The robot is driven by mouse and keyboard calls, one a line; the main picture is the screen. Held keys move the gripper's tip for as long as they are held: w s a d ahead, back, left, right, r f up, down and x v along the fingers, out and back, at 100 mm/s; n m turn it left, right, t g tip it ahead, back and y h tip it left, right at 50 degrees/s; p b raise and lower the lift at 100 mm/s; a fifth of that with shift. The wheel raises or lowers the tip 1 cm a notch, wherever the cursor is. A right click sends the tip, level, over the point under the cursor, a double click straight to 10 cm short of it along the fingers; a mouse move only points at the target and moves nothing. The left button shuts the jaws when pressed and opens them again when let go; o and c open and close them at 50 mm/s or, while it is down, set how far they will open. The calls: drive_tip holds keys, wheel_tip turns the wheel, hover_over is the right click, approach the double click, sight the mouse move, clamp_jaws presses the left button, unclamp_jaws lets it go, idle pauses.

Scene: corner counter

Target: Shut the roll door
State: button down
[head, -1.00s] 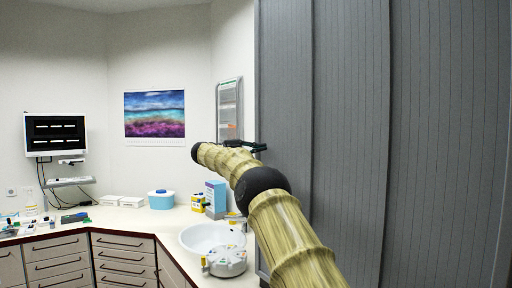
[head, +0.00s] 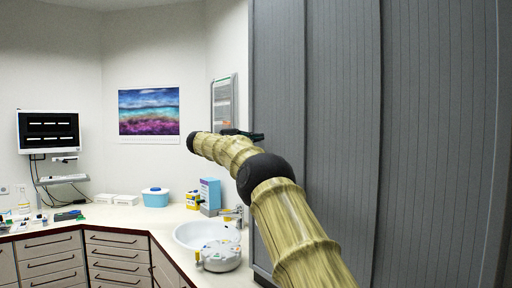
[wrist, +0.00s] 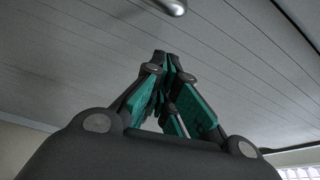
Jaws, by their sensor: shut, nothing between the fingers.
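The roll door (head: 340,130) is a tall grey front with fine vertical lines, filling the right side of the head view. In the wrist view its slatted grey surface (wrist: 75,70) spans the background, with a rounded metal handle (wrist: 172,7) at the top edge. My gripper (wrist: 165,62) is shut and empty, its green-padded fingers together below the handle in the picture and apart from it. In the head view my gripper (head: 242,134) is small and dark at the door's left edge, partly hidden by my arm. I cannot tell whether it touches the door.
A counter (head: 130,216) with drawers runs along the left. It bears a round sink (head: 190,234), a white round device (head: 221,256), a blue box (head: 209,195) and a blue-white tub (head: 155,197). A monitor (head: 48,131) hangs on the wall.

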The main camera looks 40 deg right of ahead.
drive_tip(key=b+v, duration=0.2)
drive_tip(key=v, duration=0.7)
drive_tip(key=shift+a, duration=0.5)
